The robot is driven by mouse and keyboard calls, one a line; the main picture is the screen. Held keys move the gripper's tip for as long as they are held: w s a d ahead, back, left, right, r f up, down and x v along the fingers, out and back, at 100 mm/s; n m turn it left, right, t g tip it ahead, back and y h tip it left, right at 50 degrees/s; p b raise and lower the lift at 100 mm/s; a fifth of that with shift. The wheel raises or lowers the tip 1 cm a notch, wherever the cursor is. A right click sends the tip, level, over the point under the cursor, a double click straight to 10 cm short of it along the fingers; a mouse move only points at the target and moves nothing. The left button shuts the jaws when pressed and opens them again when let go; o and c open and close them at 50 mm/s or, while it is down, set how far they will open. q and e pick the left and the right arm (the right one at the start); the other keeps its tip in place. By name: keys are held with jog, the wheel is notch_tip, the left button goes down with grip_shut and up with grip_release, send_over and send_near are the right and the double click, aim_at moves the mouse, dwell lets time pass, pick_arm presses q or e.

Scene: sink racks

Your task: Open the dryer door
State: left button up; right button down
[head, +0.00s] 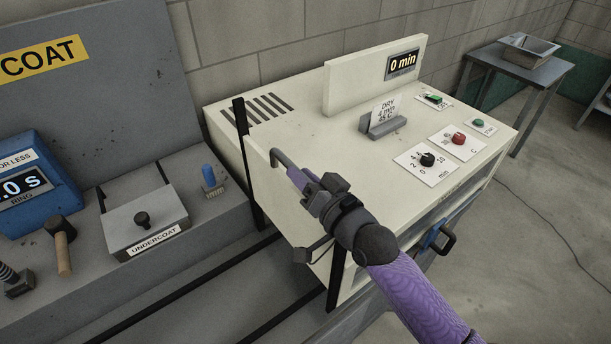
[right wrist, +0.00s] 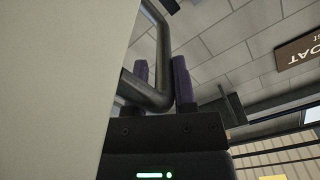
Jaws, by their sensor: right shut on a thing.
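The dryer (head: 310,115) is a cream box with a "0 min" display (head: 403,64) on its raised back panel. A grey bent-bar handle (head: 280,157) shows at its left front edge; the right wrist view shows the dark metal handle (right wrist: 157,60) beside a pale panel (right wrist: 60,90). My right gripper (head: 297,180) is shut on this handle, with the bar between its two purple fingers (right wrist: 164,80). My arm hides part of the dryer's front, so I cannot tell how far its door stands open. My left gripper is not in view.
A blue and black handle (head: 437,238) sticks out at the dryer's front right. A black post (head: 247,160) stands at its left. Knobs and a card holder (head: 382,125) are on top. The undercoat box (head: 145,220) and a blue timer (head: 30,180) are on the left bench.

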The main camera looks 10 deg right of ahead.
notch_tip(320, 180, up, 8)
jog(key=p, duration=0.6)
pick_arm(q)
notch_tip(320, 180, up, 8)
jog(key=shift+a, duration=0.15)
pick_arm(e)
jog(key=shift+f, duration=0.1)
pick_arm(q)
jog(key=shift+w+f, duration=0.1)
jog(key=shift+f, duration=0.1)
pick_arm(e)
jog(key=c, duration=0.8)
grip_release()
jog(key=shift+o, duration=1.1)
jog(key=shift+a, duration=0.15)
jog(key=shift+s+a, duration=0.1)
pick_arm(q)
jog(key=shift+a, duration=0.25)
